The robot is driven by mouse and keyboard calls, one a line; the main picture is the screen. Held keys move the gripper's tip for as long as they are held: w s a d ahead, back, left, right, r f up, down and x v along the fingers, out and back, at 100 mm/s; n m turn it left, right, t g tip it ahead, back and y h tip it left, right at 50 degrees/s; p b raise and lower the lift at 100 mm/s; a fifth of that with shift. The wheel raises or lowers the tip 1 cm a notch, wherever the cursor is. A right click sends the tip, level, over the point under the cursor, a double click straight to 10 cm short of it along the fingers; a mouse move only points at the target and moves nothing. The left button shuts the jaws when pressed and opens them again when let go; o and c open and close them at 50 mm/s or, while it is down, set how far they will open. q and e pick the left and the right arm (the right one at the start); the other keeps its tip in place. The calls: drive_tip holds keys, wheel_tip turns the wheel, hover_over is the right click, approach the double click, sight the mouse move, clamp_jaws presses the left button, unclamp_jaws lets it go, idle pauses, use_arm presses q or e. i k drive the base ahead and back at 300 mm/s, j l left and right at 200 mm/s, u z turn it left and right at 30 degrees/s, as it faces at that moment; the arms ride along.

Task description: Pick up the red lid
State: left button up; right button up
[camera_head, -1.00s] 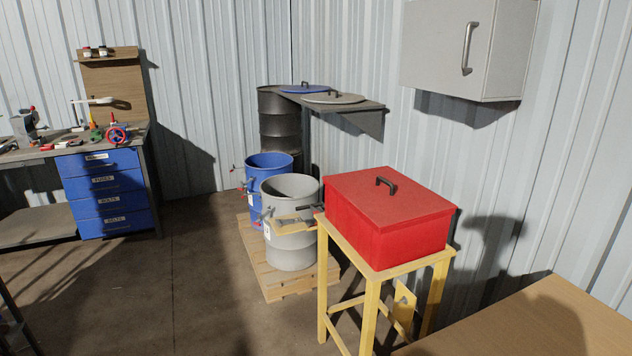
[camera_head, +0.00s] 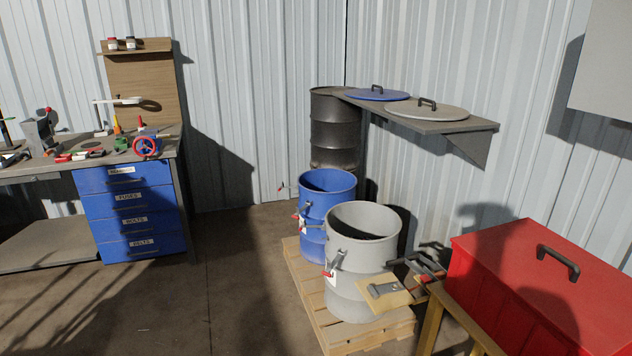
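The red lid (camera_head: 510,252) is the top of a red box (camera_head: 500,310) at the lower right. It has a dark arched handle (camera_head: 558,261) on its upper face. The lid appears to lie flat and closed on the box, and its right part is cut off by the picture edge. Neither of my grippers shows in the head view.
A yellow wooden stand (camera_head: 432,318) is under the box. A grey drum (camera_head: 350,285) and a blue drum (camera_head: 313,207) stand open on a pallet (camera_head: 305,300). A blue lid (camera_head: 375,94) and a grey lid (camera_head: 425,112) lie on a shelf. Floor is clear left of the pallet.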

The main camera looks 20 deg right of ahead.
sight(587, 299)
drive_tip(key=i+z, duration=0.4)
drive_tip(key=i+j+z, duration=0.15)
drive_tip(key=z, duration=0.3)
drive_tip(key=i+j+z, duration=0.25)
drive_tip(key=z, duration=0.15)
drive_tip(key=i+j+z, duration=0.2)
drive_tip(key=j+z, duration=0.25)
drive_tip(key=l, duration=0.1)
